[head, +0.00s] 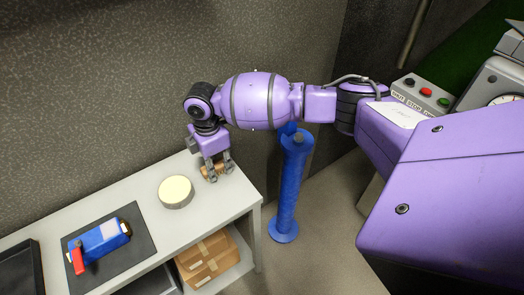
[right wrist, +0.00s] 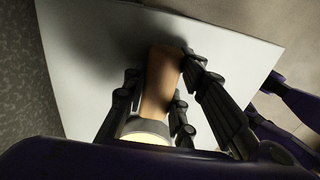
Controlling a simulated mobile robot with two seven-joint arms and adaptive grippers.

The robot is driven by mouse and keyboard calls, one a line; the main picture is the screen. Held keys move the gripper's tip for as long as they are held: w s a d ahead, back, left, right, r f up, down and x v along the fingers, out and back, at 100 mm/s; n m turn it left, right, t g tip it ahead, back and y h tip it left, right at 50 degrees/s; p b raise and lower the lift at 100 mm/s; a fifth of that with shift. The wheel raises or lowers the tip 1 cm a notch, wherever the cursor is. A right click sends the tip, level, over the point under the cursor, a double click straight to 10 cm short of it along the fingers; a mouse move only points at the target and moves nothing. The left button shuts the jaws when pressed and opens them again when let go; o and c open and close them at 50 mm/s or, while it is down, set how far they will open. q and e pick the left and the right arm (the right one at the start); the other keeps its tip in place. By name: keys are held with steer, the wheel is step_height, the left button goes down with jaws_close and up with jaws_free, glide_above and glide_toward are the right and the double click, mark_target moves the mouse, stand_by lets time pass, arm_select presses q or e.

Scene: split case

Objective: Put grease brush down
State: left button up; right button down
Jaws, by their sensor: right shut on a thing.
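The grease brush (head: 210,173) has a brown handle and shows only in part in the head view, low over the right end of the grey-white table (head: 232,197). My right gripper (head: 218,174) points down and is shut on it. In the right wrist view the brown handle (right wrist: 160,82) lies between the dark fingers, over the pale tabletop. I cannot tell whether the brush touches the table. My left gripper is not in view.
A round cream tin (head: 176,191) stands left of the gripper. A blue and red item (head: 98,243) lies on a dark mat (head: 138,236). A black tray (head: 20,272) is at far left. Cardboard boxes (head: 208,258) sit below. A blue post (head: 289,190) stands right of the table.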

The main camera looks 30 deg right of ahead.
mark_target(216, 164)
steer(key=shift+f, duration=0.15)
steer(key=c, duration=1.4)
jaws_free()
steer(key=shift+c, duration=0.2)
step_height(216, 164, up, 13)
steer(key=shift+f+p, duration=0.2)
steer(key=shift+p, duration=0.15)
steer(key=shift+f, duration=0.1)
